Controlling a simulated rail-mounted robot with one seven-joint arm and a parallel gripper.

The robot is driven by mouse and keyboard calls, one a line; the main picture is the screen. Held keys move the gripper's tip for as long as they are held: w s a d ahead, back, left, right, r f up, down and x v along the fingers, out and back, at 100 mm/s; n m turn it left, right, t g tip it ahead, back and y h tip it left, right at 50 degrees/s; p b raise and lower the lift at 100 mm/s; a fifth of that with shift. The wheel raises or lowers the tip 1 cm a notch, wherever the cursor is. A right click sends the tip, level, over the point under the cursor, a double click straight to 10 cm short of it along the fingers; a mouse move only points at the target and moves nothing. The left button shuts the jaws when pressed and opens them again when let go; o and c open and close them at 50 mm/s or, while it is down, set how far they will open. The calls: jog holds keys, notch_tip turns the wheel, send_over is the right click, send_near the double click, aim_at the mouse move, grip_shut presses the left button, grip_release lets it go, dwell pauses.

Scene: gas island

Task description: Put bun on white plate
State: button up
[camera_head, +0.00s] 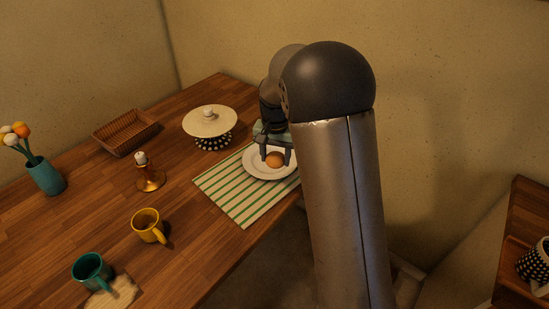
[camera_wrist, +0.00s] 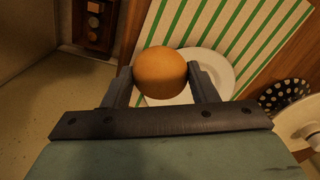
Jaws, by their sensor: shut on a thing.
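The bun (camera_head: 274,159) is round and golden brown. My gripper (camera_head: 276,153) is shut on it, with one finger on each side. In the wrist view the bun (camera_wrist: 161,73) sits between the two fingertips of my gripper (camera_wrist: 161,80). The white plate (camera_head: 256,168) lies on a green-and-white striped mat (camera_head: 243,207) near the table edge. In the head view the bun appears over the plate. The plate also shows in the wrist view (camera_wrist: 222,68), behind and right of the bun. Whether the bun touches the plate I cannot tell. My arm hides part of the plate.
A lidded dotted pot (camera_head: 212,138) stands behind the plate. A candlestick (camera_head: 150,179), a yellow mug (camera_head: 147,226), a teal mug (camera_head: 90,271), a wicker basket (camera_head: 125,132) and a flower vase (camera_head: 46,177) stand farther left. The table's middle has free room.

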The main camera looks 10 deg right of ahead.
jog(key=p, duration=0.1)
send_over(272, 170)
jog(key=f, duration=0.4)
jog(key=s+f, duration=0.1)
jog(key=f, duration=0.1)
jog(key=shift+a+f, duration=0.1)
jog(key=shift+w+f+p, duration=0.35)
jog(key=shift+w+f, duration=0.3)
jog(key=shift+f, duration=0.05)
notch_tip(272, 170, down, 3)
jog(key=shift+r, duration=0.1)
jog(key=shift+s+f+b, duration=0.1)
jog(key=shift+f+b, duration=0.2)
jog(key=shift+f, duration=0.25)
